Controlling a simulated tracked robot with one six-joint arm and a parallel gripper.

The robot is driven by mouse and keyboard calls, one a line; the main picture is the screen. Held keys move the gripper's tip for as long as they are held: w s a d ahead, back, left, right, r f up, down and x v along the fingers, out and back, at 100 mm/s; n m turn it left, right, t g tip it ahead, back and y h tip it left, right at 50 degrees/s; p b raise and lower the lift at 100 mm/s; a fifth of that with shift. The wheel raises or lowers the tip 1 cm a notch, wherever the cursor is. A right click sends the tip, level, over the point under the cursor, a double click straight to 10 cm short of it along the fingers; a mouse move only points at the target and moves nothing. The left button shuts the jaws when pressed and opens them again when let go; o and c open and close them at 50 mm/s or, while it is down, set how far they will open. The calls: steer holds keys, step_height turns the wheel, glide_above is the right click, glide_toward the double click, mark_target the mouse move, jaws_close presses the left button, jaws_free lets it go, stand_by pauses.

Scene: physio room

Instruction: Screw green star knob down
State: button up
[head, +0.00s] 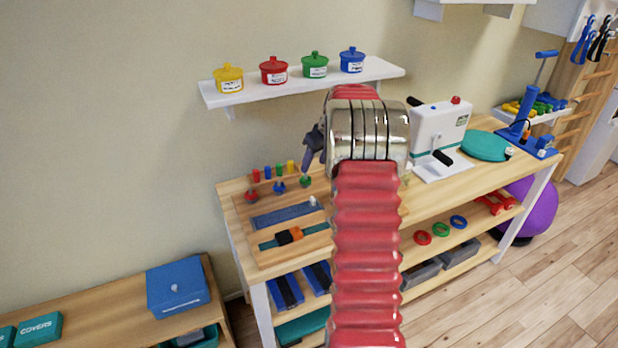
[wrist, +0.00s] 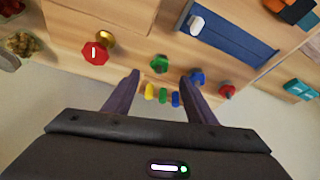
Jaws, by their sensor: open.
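The green star knob (head: 305,181) stands on the wooden board on the workbench, at the right end of a row with a blue knob (head: 279,187) and a red knob (head: 251,195). In the wrist view the green knob (wrist: 160,63) lies just beyond the gap between my fingertips, roughly centred. My gripper (wrist: 160,75) is open with nothing between its fingers. In the head view my gripper (head: 309,160) points down above the green knob, apart from it; my arm hides what lies to its right. Whether the knob sits high on its thread I cannot tell.
Yellow, green and blue pegs (wrist: 162,96) stand close behind the knobs. The blue knob (wrist: 197,76) is near my right finger. A red octagonal piece (wrist: 96,51) lies to the left. A blue strip with a white slider (wrist: 197,24) is nearby. A shelf (head: 300,84) with pots hangs above.

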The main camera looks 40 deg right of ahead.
mark_target(308, 179)
steer(key=x, duration=0.9)
steer(key=shift+w+f, duration=0.1)
steer(key=shift+f, duration=0.1)
steer(key=c, duration=1)
steer(key=shift+d, duration=0.2)
steer(key=shift+c, duration=0.2)
steer(key=shift+a, duration=0.15)
